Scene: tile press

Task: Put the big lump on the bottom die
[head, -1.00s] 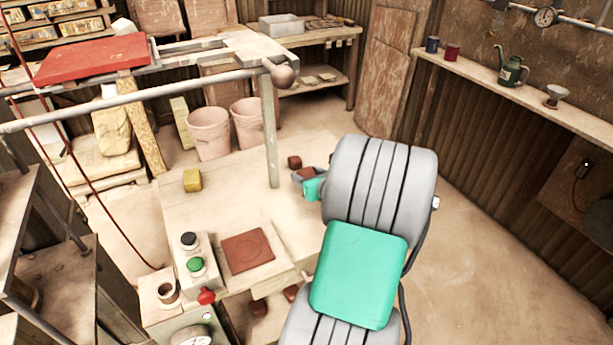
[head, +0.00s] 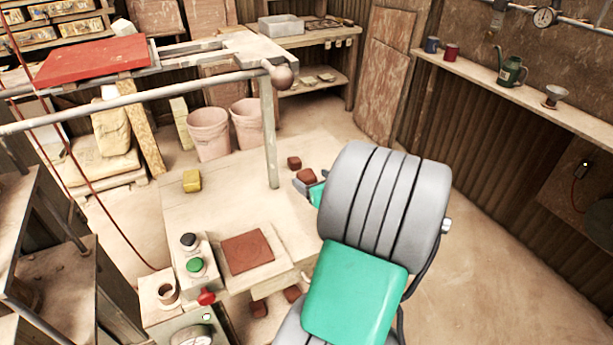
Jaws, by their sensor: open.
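Two red-brown clay lumps lie near the right edge of the pale worktable. The smaller-looking lump (head: 294,162) sits just behind the bigger-looking one (head: 306,175). My gripper (head: 302,184) is open and low beside the bigger lump, with a grey finger at its near left side. My own arm hides much of the gripper, so I cannot tell whether the lump is between the fingers or whether they touch it. A flat red-brown square plate (head: 247,253), seemingly the bottom die, lies bare at the front of the table.
A control box with black, green (head: 195,265) and red buttons stands left of the plate. A yellow block (head: 192,181) sits at the table's left. The table between plate and lumps is clear.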

